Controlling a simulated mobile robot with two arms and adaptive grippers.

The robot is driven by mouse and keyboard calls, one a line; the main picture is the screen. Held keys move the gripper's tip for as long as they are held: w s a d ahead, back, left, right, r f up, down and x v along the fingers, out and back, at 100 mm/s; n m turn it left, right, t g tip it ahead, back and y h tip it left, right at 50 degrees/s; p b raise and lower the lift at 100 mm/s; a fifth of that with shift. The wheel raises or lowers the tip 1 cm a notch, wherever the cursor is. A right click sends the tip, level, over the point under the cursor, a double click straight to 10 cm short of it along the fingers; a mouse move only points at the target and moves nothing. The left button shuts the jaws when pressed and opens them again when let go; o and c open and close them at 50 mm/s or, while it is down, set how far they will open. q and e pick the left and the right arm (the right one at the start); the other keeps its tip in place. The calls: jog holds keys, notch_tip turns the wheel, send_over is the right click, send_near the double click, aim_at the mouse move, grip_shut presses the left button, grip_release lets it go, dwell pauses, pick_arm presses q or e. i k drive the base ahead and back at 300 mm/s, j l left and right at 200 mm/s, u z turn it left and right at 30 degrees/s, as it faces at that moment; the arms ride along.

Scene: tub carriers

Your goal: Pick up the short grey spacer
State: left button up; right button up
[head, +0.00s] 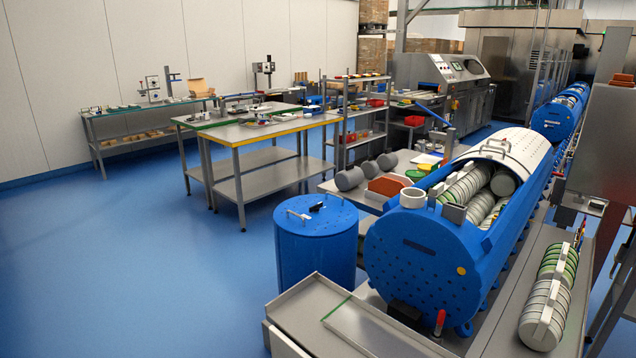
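No part that is plainly the short grey spacer can be singled out. Three dark grey cylinders lie in a row on a low table (408,158) in the middle of the head view: a near one (349,179), a middle one (370,168) and a far one (387,161). Small grey blocks, a front one (454,213) among them, sit at the front of the open blue drum (425,255), near a short whitish ring (412,198) on its top. I cannot tell whether any of these is the spacer. Neither of my grippers is in view.
A blue upright barrel (316,250) stands left of the drum. A metal tray (345,315) is in the front. A bench (562,280) with stacked discs is at the right. A steel worktable (265,135) stands further back. The blue floor at left is clear.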

aim_at(371, 168)
jog(key=i+j+u, duration=0.65)
jog(key=i+j, duration=0.15)
jog(key=i+j+u, duration=0.35)
jog(key=i, duration=0.15)
jog(key=i+j+u, duration=0.1)
jog(key=i+u, duration=0.25)
jog(key=i+z, duration=0.15)
jog(key=i, duration=0.4)
jog(key=i+z, duration=0.2)
jog(key=i, duration=0.35)
jog(key=i+j+z, duration=0.15)
jog(key=i, duration=0.4)
jog(key=i+j+z, duration=0.15)
jog(key=i, duration=0.35)
jog(key=i+l+z, duration=0.2)
jog(key=i+z, duration=0.65)
jog(key=i, duration=0.2)
jog(key=i+j+z, duration=0.25)
jog(key=i+z, duration=0.15)
jog(key=i+j+z, duration=0.4)
jog(key=i, duration=0.2)
